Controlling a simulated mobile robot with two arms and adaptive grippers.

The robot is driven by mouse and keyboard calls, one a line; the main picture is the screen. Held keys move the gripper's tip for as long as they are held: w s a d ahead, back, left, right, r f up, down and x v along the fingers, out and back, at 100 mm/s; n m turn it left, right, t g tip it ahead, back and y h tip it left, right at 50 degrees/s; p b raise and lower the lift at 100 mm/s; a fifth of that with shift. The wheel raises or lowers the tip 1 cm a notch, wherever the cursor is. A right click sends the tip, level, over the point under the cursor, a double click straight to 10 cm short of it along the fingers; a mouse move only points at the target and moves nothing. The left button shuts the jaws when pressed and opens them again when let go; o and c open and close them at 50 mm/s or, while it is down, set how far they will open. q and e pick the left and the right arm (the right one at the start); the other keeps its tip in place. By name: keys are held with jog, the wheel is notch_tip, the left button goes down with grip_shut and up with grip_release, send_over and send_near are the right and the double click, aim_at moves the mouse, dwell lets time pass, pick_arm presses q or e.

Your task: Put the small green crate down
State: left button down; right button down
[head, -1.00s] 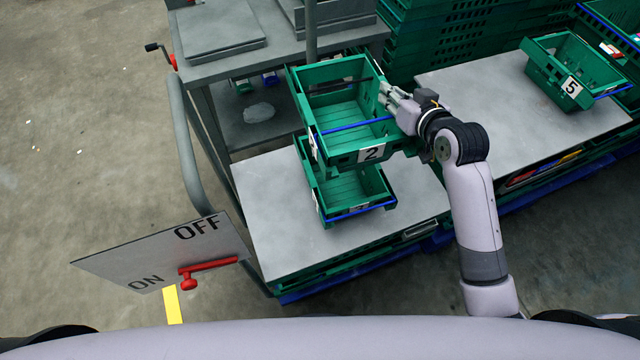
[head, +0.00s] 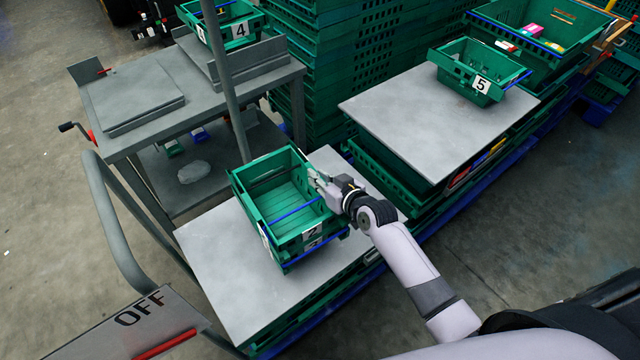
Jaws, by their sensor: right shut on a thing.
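The small green crate marked 2 (head: 290,196) is empty and upright, with a blue bar across it. It sits over another small green crate (head: 299,262), of which only the lower front edge shows. The two look nested or touching, but I cannot tell if the upper one rests fully. My right gripper (head: 318,184) is shut on the right wall of the crate marked 2. The lower crate stands on a grey board (head: 215,255). My left gripper is not in view.
A crate marked 5 (head: 459,76) stands on another grey board (head: 390,107) at the right. A grey metal table (head: 125,135) with a post stands at the left, with a crate marked 4 (head: 236,12) behind. Tall green crate stacks (head: 320,60) rise at the back. An OFF sign (head: 120,335) is near.

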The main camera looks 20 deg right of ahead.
jog(key=shift+f, duration=1.15)
jog(key=c, duration=2)
grip_release()
jog(key=shift+f, duration=0.25)
jog(key=o, duration=0.4)
jog(key=shift+o, duration=0.2)
jog(key=shift+r, duration=0.1)
jog(key=shift+s+r, duration=0.1)
jog(key=shift+r, duration=0.05)
jog(key=v, duration=1.2)
jog(key=shift+p, duration=0.4)
